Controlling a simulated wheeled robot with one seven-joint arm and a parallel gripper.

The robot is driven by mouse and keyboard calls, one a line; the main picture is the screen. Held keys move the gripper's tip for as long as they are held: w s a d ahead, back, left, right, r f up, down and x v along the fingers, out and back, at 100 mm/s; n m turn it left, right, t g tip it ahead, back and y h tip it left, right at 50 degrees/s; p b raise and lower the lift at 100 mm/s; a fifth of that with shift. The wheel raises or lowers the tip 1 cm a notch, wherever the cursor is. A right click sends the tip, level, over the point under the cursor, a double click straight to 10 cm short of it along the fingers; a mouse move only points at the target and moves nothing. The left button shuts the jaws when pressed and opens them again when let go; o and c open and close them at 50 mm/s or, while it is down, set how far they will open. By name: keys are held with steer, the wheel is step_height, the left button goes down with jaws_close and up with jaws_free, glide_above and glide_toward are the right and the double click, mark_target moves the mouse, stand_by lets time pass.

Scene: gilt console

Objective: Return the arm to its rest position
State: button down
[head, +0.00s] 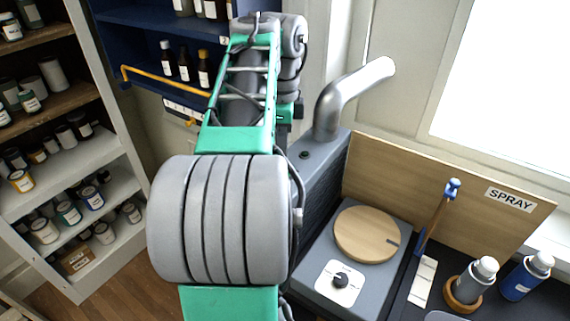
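My arm (220,220), green with grey ribbed joint housings, stretches from the bottom centre of the head view up to the top centre. Its far joint (265,30) shows in front of the blue shelf unit. My gripper does not show; the far end of the arm is hidden behind its own links or out of the picture. I cannot see whether it holds anything.
To the right are a grey unit with a round wooden lid (366,234), a curved pipe (350,95), a board marked SPRAY (450,185), a blue-ended brush (437,215) and two spray cans (475,280). White shelves (110,170) with jars stand left; a blue shelf (135,18) stands behind.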

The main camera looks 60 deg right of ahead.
steer(key=shift+r+p, duration=0.5)
steer(key=shift+r, duration=0.35)
steer(key=shift+f, duration=0.15)
steer(key=w+a+f+n+t+h+b, duration=0.1)
steer(key=w+a+f+n, duration=0.3)
steer(key=w+a+n, duration=0.45)
steer(key=w+a+f+n+t+h+b, duration=0.1)
steer(key=w+a+f+n+b, duration=0.15)
steer(key=w+a+n, duration=0.55)
steer(key=a+f+n+t+y, duration=0.1)
steer(key=a+f+n, duration=0.3)
steer(key=a+n, duration=0.3)
steer(key=a+f+n+t+y, duration=0.1)
steer(key=a+f+n, duration=0.3)
steer(key=a+n, duration=0.4)
steer(key=a, duration=0.6)
steer(key=shift+f+t, duration=0.2)
steer(key=shift+t, duration=0.1)
steer(key=shift+w, duration=0.1)
